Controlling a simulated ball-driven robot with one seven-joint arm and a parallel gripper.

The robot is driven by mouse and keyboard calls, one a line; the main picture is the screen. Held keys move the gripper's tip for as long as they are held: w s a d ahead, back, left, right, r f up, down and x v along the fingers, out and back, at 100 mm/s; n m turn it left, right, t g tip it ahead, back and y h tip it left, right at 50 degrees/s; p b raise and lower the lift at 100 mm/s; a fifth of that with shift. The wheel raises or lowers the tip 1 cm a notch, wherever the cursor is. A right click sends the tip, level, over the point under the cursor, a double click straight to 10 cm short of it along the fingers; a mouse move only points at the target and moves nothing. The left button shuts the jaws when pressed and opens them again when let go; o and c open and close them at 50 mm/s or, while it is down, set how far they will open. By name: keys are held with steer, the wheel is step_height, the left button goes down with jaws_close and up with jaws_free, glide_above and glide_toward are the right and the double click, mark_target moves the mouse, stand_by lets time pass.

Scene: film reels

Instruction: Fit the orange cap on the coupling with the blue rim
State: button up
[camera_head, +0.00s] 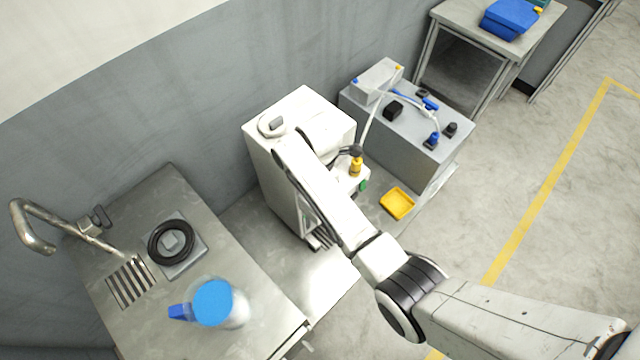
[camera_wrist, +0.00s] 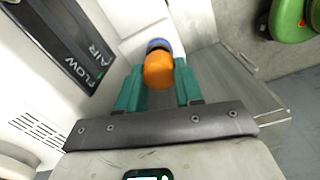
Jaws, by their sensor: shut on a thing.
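In the wrist view the orange cap (camera_wrist: 158,72) sits between the teal fingers of my gripper (camera_wrist: 158,68), which is shut on it. The blue rim (camera_wrist: 157,45) of the coupling shows just beyond the cap, in line with it. The cap hides most of the coupling. Cap and rim look very close or touching; I cannot tell whether the cap is seated. In the head view my arm reaches over to the white machine (camera_head: 290,112), and my gripper is not clear there.
A panel marked FLOW AIR (camera_wrist: 75,40) stands left of the cap, and a green part (camera_wrist: 288,18) at the upper right. In the head view, a yellow tray (camera_head: 397,203) lies right of the machine, a grey bench (camera_head: 400,135) behind it, and a steel sink table (camera_head: 225,255) at left.

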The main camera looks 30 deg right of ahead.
steer(key=shift+r, duration=0.35)
steer(key=shift+f+b, duration=0.35)
steer(key=shift+f, duration=0.45)
stand_by(0.8)
steer(key=o, duration=0.7)
steer(key=shift+r+p, duration=0.55)
steer(key=shift+r, duration=5)
steer(key=shift+f, duration=0.1)
